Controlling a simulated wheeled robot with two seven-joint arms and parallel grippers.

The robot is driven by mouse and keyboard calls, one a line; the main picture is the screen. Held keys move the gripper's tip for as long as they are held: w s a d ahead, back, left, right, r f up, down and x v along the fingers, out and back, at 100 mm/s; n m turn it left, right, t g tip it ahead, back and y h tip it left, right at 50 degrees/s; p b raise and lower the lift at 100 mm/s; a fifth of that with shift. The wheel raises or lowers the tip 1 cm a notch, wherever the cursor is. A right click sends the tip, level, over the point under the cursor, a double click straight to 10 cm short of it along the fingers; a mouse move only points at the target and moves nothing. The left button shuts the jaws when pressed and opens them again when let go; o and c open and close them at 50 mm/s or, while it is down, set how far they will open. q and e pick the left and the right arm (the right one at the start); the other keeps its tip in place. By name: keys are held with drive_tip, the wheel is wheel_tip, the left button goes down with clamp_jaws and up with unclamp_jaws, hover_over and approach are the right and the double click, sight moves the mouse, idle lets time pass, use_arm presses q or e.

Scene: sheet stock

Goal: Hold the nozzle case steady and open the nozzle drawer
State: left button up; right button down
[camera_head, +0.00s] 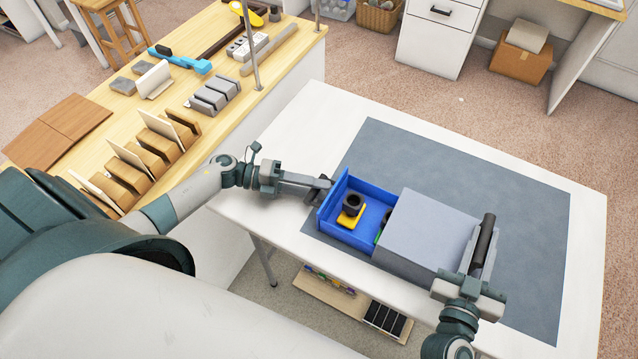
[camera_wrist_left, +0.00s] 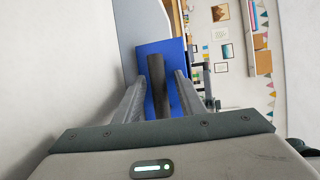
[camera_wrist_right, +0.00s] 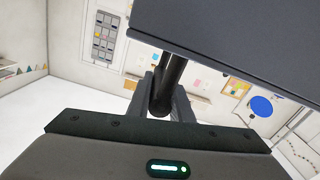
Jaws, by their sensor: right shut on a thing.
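The nozzle case (camera_head: 432,228) is a grey box on the table. Its blue nozzle drawer (camera_head: 335,215) stands far out of the left side. A black part and a yellow one (camera_head: 353,208) lie in the drawer, and a bit of green shows near the case. My left gripper (camera_head: 322,186) is at the drawer's outer front. In the left wrist view its fingers stand apart either side of a dark handle (camera_wrist_left: 157,85), with gaps showing. My right gripper (camera_head: 481,255) is shut on a black bar (camera_head: 487,238) at the case's right side; the bar also shows in the right wrist view (camera_wrist_right: 168,82).
The case stands on a dark grey mat (camera_head: 420,155) on a white table (camera_head: 318,110); the mat behind the case is clear. A wooden bench (camera_head: 215,130) at the left holds racks, blocks and tools. A low shelf (camera_head: 340,300) lies below the table's front edge.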

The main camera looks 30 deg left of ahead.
use_arm(q)
drive_tip(key=shift+a+f, duration=0.1)
drive_tip(key=shift+a, duration=0.05)
use_arm(e)
drive_tip(key=shift+s+f, duration=0.1)
drive_tip(key=shift+f, duration=0.25)
use_arm(q)
drive_tip(key=v, duration=1.2)
use_arm(e)
drive_tip(key=c, duration=1.5)
unclamp_jaws()
drive_tip(key=shift+r, duration=0.1)
drive_tip(key=shift+r, duration=0.2)
drive_tip(key=shift+w+r, duration=0.2)
drive_tip(key=shift+r, duration=4.6)
